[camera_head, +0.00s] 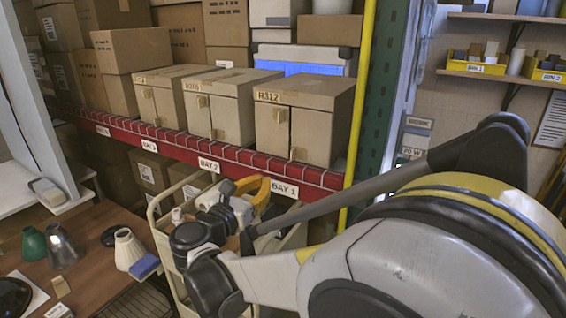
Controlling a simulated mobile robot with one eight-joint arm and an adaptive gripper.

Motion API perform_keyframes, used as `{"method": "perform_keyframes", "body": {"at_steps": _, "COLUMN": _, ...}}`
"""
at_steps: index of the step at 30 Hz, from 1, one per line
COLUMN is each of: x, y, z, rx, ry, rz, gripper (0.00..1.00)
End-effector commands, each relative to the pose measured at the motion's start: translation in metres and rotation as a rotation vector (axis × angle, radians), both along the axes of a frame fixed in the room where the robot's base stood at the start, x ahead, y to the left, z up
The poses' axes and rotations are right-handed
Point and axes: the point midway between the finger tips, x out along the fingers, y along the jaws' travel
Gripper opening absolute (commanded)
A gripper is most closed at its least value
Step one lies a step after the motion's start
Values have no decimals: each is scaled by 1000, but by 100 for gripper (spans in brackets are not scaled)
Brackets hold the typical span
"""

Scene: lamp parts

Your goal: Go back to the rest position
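My arm comes in from the right and reaches to the lower middle. My gripper (250,196) is at its far end, small and partly overlapped by its own links, over a cream cart (160,236) in front of the red shelf beam. An orange curved piece shows at the gripper; I cannot tell whether it is part of the gripper or a separate thing. I cannot make out the fingertips or anything held. Lamp parts stand on the brown table (88,280) at lower left: a green shade (33,243), a grey shade (62,246) and a cream shade (128,250).
A blue block (145,266) lies beside the cream shade. A shelf with a red beam (225,158) carries several cardboard boxes (300,125). A yellow pole (360,100) and green upright stand right of it. Yellow bins (476,66) sit on a wall shelf at upper right.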

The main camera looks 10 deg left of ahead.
Motion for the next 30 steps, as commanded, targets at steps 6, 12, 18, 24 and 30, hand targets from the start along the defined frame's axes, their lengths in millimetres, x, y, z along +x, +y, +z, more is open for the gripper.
{"method": "perform_keyframes", "body": {"at_steps": 6, "x": 2, "y": -123, "z": -20, "rx": 427, "ry": 100, "rz": -162, "gripper": 0}}
{"method": "perform_keyframes", "body": {"at_steps": 12, "x": -51, "y": -254, "z": -61, "rx": 1061, "ry": 133, "rz": -452, "gripper": 0}}
{"method": "perform_keyframes", "body": {"at_steps": 18, "x": -138, "y": -332, "z": -112, "rx": 1704, "ry": 35, "rz": -805, "gripper": 0}}
{"method": "perform_keyframes", "body": {"at_steps": 24, "x": -218, "y": -358, "z": -158, "rx": 2270, "ry": -161, "rz": -1150, "gripper": 0}}
{"method": "perform_keyframes", "body": {"at_steps": 30, "x": -253, "y": -357, "z": -180, "rx": 2577, "ry": -308, "rz": -1346, "gripper": 0}}
